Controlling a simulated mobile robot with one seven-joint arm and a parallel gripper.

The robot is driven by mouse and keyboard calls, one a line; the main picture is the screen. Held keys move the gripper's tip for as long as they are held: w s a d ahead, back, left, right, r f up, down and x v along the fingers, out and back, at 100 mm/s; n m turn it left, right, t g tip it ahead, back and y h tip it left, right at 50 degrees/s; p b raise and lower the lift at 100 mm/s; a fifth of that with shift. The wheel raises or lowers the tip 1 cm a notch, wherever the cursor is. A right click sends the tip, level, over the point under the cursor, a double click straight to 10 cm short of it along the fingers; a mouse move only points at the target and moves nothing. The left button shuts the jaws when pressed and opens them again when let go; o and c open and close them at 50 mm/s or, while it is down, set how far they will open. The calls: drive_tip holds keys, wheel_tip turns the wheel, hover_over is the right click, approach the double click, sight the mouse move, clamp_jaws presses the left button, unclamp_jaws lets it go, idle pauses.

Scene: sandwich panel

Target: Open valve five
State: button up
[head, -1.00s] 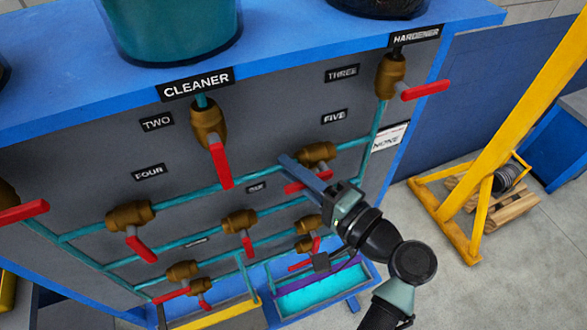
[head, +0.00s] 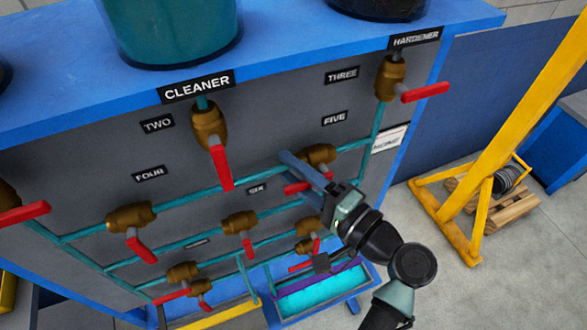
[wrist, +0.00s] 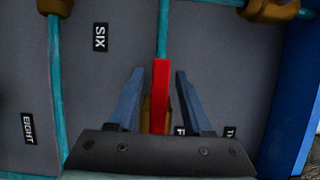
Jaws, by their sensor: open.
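Valve five is a brass body (head: 319,153) on a teal pipe, below the FIVE label (head: 334,118) in the head view. Its red handle (head: 296,187) runs roughly along the pipe. My gripper (head: 293,173) reaches in from the lower right and partly covers the valve and handle. In the wrist view, the red handle (wrist: 160,95) stands between the two blue fingers of my gripper (wrist: 160,76), in line with the pipe. The fingers are open, with a visible gap on both sides of the handle. The brass body is mostly hidden behind the handle there.
Other red-handled valves surround it: one under CLEANER (head: 209,125), one under HARDENER (head: 391,78), and one near the SIX label (head: 257,188). Trays sit at the panel's foot. A yellow frame (head: 500,140) stands on the floor at right, with free floor before it.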

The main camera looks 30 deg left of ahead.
drive_tip(key=shift+s+d+f+b, duration=0.1)
drive_tip(key=shift+d+b, duration=0.2)
drive_tip(key=shift+d, duration=0.1)
drive_tip(key=b+v, duration=0.4)
drive_tip(key=v, duration=0.8)
drive_tip(key=shift+b, duration=0.4)
drive_tip(key=shift+s, duration=0.1)
